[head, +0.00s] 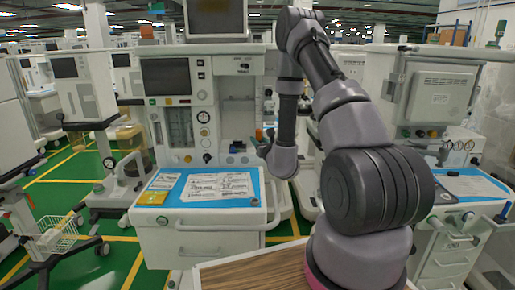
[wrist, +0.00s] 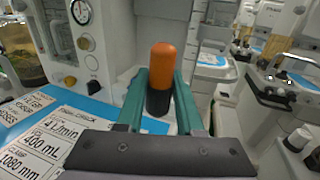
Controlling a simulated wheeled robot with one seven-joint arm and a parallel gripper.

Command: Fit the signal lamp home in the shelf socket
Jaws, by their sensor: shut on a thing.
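The signal lamp (wrist: 162,62) has an orange domed top and a dark lower body. In the wrist view it stands upright between the two green fingers of my gripper (wrist: 160,85), which are shut on it. In the head view my gripper (head: 264,141) is at the right side of the middle cart's front, above the blue worktop, and a small bit of orange shows at its fingers. I cannot make out the shelf socket in either view.
The middle cart (head: 172,118) has gauges and knobs on its face. Its blue worktop (head: 161,197) bears printed sheets (head: 218,188) and a yellow card (head: 160,184). A second cart (head: 437,97) stands at the right. A wood-topped surface (head: 250,272) is at the front.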

